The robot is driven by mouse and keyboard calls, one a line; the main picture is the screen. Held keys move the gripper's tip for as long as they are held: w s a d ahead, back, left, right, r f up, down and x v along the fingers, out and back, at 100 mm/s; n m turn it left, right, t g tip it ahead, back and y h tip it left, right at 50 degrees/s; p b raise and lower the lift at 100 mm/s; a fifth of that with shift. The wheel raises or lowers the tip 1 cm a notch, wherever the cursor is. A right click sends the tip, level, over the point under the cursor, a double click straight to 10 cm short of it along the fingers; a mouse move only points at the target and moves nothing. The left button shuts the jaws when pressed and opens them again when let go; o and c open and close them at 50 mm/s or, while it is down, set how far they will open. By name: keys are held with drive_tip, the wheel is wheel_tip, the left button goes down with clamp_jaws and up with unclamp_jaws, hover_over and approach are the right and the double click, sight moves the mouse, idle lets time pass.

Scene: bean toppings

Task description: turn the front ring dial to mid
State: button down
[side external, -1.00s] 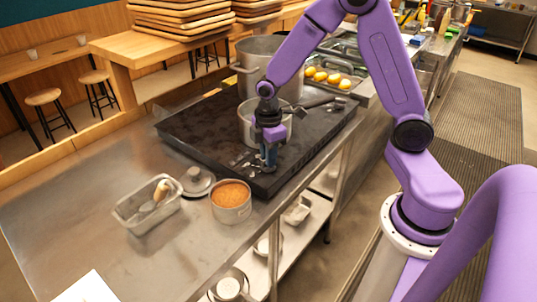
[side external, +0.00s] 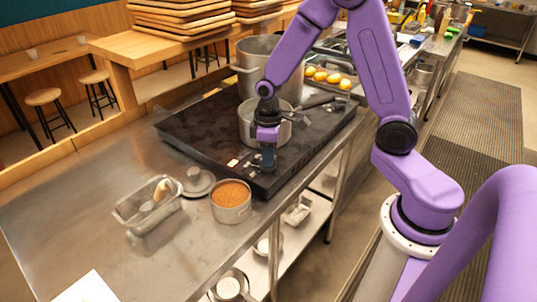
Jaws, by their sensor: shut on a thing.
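The black cooktop (side external: 195,122) lies on the steel counter, with its controls along the front edge. My gripper (side external: 268,166) points down at the front part of the cooktop, just in front of the small saucepan. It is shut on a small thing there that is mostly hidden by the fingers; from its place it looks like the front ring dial. The dial's setting cannot be read at this size. The small saucepan (side external: 248,127) stands on the cooktop right behind my gripper, its handle pointing to the back right.
A tall steel pot (side external: 252,55) stands behind the saucepan. A round tin with orange-brown contents (side external: 230,204), a lid (side external: 199,183) and a metal loaf pan (side external: 133,217) stand left of the cooktop. A tray of yellow items (side external: 330,77) is beyond.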

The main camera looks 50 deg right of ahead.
drive_tip(key=m, duration=0.5)
drive_tip(key=shift+m, duration=0.3)
drive_tip(key=m, duration=0.5)
drive_tip(key=shift+m, duration=0.3)
drive_tip(key=c, duration=1.1)
unclamp_jaws()
wheel_tip(320, 180, up, 18)
drive_tip(key=shift+f, duration=0.25)
